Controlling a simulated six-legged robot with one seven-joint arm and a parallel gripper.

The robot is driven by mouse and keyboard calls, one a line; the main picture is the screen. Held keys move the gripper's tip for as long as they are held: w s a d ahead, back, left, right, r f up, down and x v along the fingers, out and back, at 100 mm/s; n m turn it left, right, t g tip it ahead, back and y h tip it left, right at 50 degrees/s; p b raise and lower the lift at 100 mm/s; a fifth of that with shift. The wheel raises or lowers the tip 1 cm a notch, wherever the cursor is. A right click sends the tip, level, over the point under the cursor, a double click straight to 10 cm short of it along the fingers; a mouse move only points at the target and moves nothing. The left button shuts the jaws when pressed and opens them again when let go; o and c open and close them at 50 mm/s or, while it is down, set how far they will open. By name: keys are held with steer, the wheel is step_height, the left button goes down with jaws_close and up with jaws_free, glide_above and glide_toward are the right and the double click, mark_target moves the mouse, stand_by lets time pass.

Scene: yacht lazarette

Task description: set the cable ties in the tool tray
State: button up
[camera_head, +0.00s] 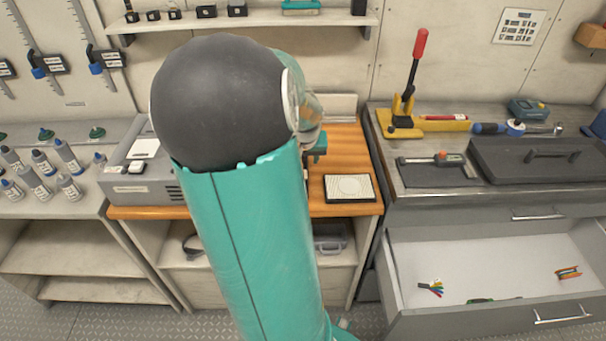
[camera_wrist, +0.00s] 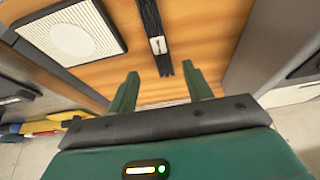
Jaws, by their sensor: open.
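A bundle of thin black strips with a white band, which looks like the cable ties (camera_wrist: 151,22), lies on the wooden bench top in the wrist view. Its near end reaches between the fingertips of my gripper (camera_wrist: 160,70), which is open with a finger on either side and not closed on it. In the head view my arm hides the bundle and most of my gripper; only a green part (camera_head: 319,146) shows over the bench. A shallow dark tray or mat (camera_head: 415,180) with a tool on it lies on the right-hand counter; I cannot tell if this is the tool tray.
A black-framed pad (camera_head: 350,188) lies on the wooden bench (camera_head: 345,140), also in the wrist view (camera_wrist: 72,32). A grey machine (camera_head: 140,180) stands left. An open drawer (camera_head: 510,255) juts out below the right counter, with small coloured items inside. A red-handled press (camera_head: 410,85) stands above.

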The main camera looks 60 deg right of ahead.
steer(key=x, duration=0.9)
steer(key=shift+d+f, duration=0.1)
steer(key=shift+f, duration=0.05)
jaws_close()
steer(key=shift+w+r, duration=0.1)
steer(key=shift+r, duration=0.2)
steer(key=v, duration=0.3)
steer(key=shift+d+r, duration=0.3)
steer(key=shift+r, duration=0.05)
steer(key=s+a+r, duration=0.8)
steer(key=s+r, duration=0.1)
steer(key=s, duration=0.1)
steer(key=shift+a, duration=0.4)
